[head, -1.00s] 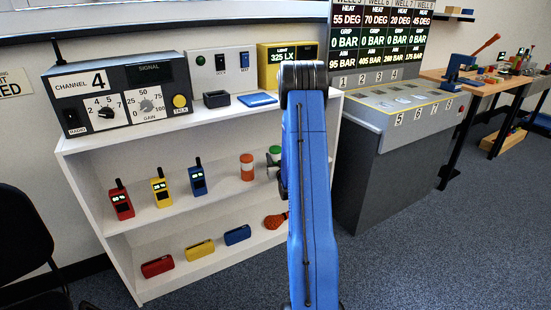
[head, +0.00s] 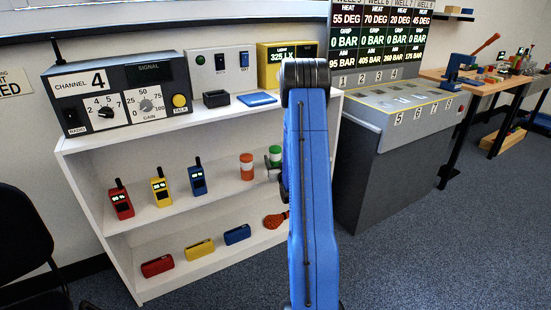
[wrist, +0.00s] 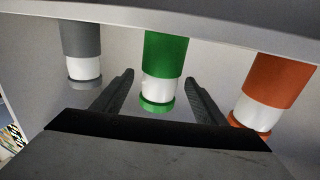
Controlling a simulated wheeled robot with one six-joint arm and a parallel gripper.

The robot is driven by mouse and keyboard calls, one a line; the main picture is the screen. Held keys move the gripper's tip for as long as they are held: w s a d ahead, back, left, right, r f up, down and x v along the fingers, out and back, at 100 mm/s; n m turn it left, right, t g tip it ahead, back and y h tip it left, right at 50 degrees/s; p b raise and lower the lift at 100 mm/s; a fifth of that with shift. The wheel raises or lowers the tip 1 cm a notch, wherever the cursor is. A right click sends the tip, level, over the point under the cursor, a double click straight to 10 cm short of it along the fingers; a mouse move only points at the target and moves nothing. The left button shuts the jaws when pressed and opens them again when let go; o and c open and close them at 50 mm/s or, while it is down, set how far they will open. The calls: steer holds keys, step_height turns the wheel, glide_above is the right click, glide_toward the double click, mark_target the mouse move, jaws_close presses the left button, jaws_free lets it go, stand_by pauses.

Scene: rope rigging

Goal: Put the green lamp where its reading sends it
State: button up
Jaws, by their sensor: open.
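The green lamp (wrist: 167,55), a green cylinder with a white band, is between the open fingers of my gripper (wrist: 159,82) in the wrist view, with gaps on both sides. In the head view the green lamp (head: 275,151) stands on the middle shelf, partly hidden by my blue arm. An orange lamp (wrist: 278,82) is to its right and a grey lamp (wrist: 80,45) to its left in the wrist view. The orange lamp (head: 247,167) also shows in the head view. A yellow light meter (head: 286,54) on the shelf top reads 325 LX, partly covered by my arm.
The white shelf unit (head: 120,224) also holds red, yellow and blue handsets and cases. A grey console (head: 400,112) with numbered wells and a reading board (head: 388,38) stands to the right. A workbench (head: 487,84) is farther right. The carpet (head: 410,265) in front is clear.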

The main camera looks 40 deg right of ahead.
steer(key=v, duration=0.9)
steer(key=w+a+r+n+g+y, duration=0.2)
steer(key=w+a+r+y, duration=0.1)
steer(key=a+r, duration=0.65)
steer(key=s+a+r+n+g+y, duration=0.1)
steer(key=s+a+r+g, duration=0.15)
steer(key=a, duration=0.45)
steer(key=s+a+r+g+y, duration=0.1)
steer(key=s+a+r, duration=0.15)
steer(key=a, duration=0.55)
steer(key=s+a+r+n+g+y, duration=0.1)
steer(key=s+a+r+g+y, duration=0.1)
steer(key=s+a, duration=0.7)
steer(key=s+a+r+n+g+y, duration=0.2)
steer(key=s+a, duration=0.7)
steer(key=s, duration=1.1)
steer(key=shift+s+r+g, duration=0.25)
steer(key=shift+g, duration=0.4)
